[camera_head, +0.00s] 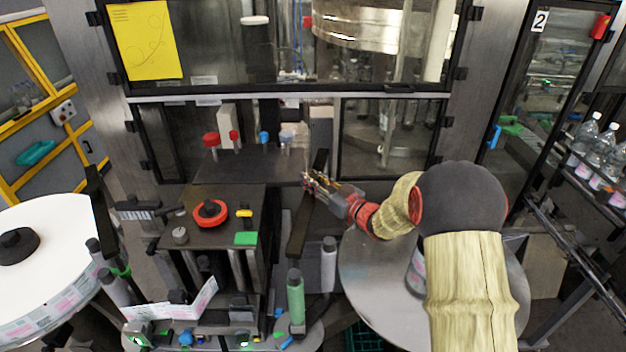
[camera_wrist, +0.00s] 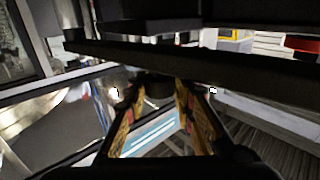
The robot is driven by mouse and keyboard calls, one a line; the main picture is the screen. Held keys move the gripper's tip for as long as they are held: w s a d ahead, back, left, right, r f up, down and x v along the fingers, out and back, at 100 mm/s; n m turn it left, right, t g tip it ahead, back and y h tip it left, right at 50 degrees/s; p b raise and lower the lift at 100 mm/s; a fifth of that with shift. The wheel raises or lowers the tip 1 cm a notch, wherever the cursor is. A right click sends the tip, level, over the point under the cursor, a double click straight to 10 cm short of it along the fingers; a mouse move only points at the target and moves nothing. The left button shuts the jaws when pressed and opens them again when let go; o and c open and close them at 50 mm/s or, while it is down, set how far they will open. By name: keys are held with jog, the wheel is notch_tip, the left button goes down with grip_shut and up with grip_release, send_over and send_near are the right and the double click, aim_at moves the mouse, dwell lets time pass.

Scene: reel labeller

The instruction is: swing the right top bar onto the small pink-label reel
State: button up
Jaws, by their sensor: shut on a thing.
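The right top bar (camera_head: 303,220) is a long black bar, running from near the machine front toward the green roller. In the wrist view the bar (camera_wrist: 200,62) crosses the picture just beyond my fingers. My gripper (camera_head: 311,181) is at the bar's far end, with its red arm coming in from the right. In the wrist view my gripper (camera_wrist: 160,90) is shut on a dark round part at the bar. The small pink-label reel (camera_head: 416,272) sits on the grey round plate (camera_head: 375,285) at the right, mostly hidden behind my arm.
A large white reel (camera_head: 55,270) with pink labels lies at the left, with another black bar (camera_head: 100,207) beside it. A red knob (camera_head: 210,213) is on the dark machine top. A green roller (camera_head: 296,298) and a grey roller (camera_head: 328,265) stand near the bar's front end.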

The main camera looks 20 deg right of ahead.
grip_shut()
jog(key=shift+d, duration=0.1)
jog(key=shift+s+d+m+h+b, duration=0.3)
jog(key=shift+s+d+h+b, duration=0.05)
jog(key=shift+d+h+b, duration=0.2)
jog(key=s+d+m+t+h+b, duration=0.1)
jog(key=s+d+m+h+b, duration=0.5)
jog(key=s+d+h+b, duration=0.4)
jog(key=shift+s+d+m+b, duration=0.45)
jog(key=shift+s+b, duration=0.75)
jog(key=shift+s, duration=0.6)
